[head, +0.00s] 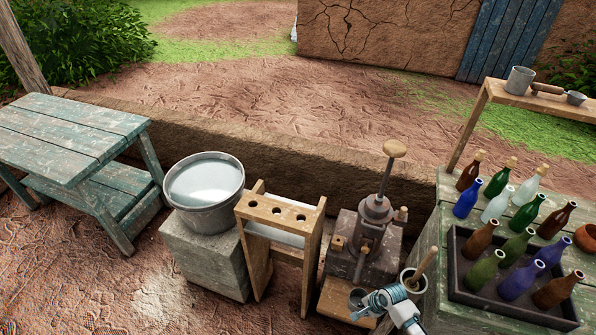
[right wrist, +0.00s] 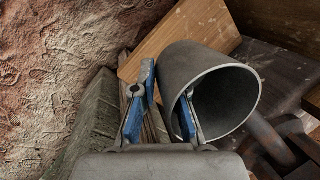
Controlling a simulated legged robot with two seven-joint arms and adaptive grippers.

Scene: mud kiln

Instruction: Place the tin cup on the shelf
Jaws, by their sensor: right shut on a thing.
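A grey tin cup (head: 357,298) is low in the head view, in front of the dark press. In the right wrist view the cup (right wrist: 205,95) is large and tilted, its open mouth turned to the lower right. My right gripper (head: 378,300) is at the cup's right side. Its blue fingers (right wrist: 165,105) are shut on the cup's wall, one finger outside and one at the rim of the mouth. A wooden shelf (head: 500,93) stands at the upper right above the bottles, with another tin cup (head: 521,80) on it. My left gripper is not in view.
A crate (head: 470,295) of bottles and more loose bottles (head: 468,200) fill the right table, below the shelf. The press (head: 365,235), a wooden rack (head: 280,212) and a water basin (head: 205,190) stand to the left. A small bowl (head: 575,97) is on the shelf.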

